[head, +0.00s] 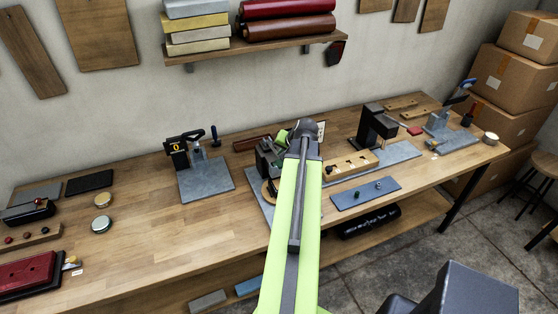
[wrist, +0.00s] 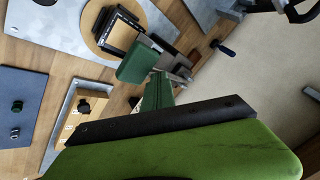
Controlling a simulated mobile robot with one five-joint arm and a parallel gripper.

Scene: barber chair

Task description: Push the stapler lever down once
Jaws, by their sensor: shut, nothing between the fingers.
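A dark grey-green device that looks like the stapler (head: 267,158) stands on a grey board at the middle of the bench, just left of the end of my arm. In the wrist view its green parts (wrist: 138,62) show beside a round wooden disc, above the middle of the picture. I cannot clearly tell which part is the lever. My gripper (wrist: 165,122) shows as a black and lime-green shape across the bottom of the wrist view. It is shut and empty, close to the stapler. My wrist hides the fingertips in the head view, and contact cannot be told.
A lever press (head: 190,155) on a grey plate stands to the left. A wooden strip with black knobs (head: 350,164) and a blue-grey mat (head: 365,193) lie to the right. A black press (head: 375,128) stands behind them. The bench between the left-hand items and the lever press is clear.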

